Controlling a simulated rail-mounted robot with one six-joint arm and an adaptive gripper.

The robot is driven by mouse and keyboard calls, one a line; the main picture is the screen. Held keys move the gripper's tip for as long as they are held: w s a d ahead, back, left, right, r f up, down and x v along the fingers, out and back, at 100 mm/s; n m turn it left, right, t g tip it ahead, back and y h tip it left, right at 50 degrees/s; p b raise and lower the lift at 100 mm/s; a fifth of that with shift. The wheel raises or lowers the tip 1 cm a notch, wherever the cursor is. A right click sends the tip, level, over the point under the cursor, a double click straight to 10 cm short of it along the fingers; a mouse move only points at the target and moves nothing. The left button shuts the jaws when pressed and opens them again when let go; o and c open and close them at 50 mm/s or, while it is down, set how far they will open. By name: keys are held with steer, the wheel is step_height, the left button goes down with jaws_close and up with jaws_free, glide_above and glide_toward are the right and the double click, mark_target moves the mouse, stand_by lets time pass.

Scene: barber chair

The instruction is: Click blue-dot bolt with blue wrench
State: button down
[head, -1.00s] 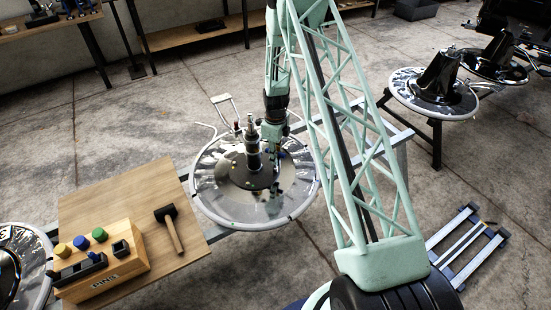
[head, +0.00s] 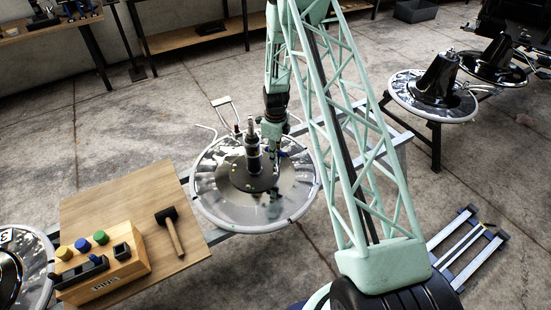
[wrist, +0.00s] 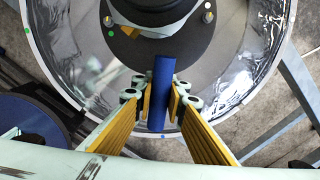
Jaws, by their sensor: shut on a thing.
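My gripper (wrist: 157,98) is shut on a blue wrench (wrist: 162,85), with a yellow-sided finger on each side of it. In the head view my gripper (head: 273,148) is beside the upright metal post (head: 252,145) at the middle of the round chair base. The wrench's upper end in the wrist view lies over the dark central plate (wrist: 190,50). Two bolts show on this plate, a left bolt (wrist: 107,20) with a green dot near it and a right bolt (wrist: 208,17). I cannot make out a blue-dot bolt. Contact between wrench and bolt cannot be told.
The shiny round base (head: 210,195) stands on a metal frame. A wooden table (head: 130,190) at left holds a black mallet (head: 170,228) and a wooden block (head: 105,275) with coloured knobs. More round bases (head: 432,95) stand at right.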

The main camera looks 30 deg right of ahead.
steer(key=shift+r+p, duration=0.4)
steer(key=shift+r, duration=0.65)
steer(key=shift+a, duration=0.1)
steer(key=s+a+r+n, duration=0.4)
steer(key=a+r+n, duration=0.5)
steer(key=n, duration=0.5)
steer(key=s+a+r+n, duration=0.3)
steer(key=a+r+n, duration=0.5)
steer(key=a+n, duration=0.5)
steer(key=shift+s+r+n, duration=0.35)
steer(key=shift+n, duration=0.45)
steer(key=shift+a, duration=0.2)
stand_by(1.2)
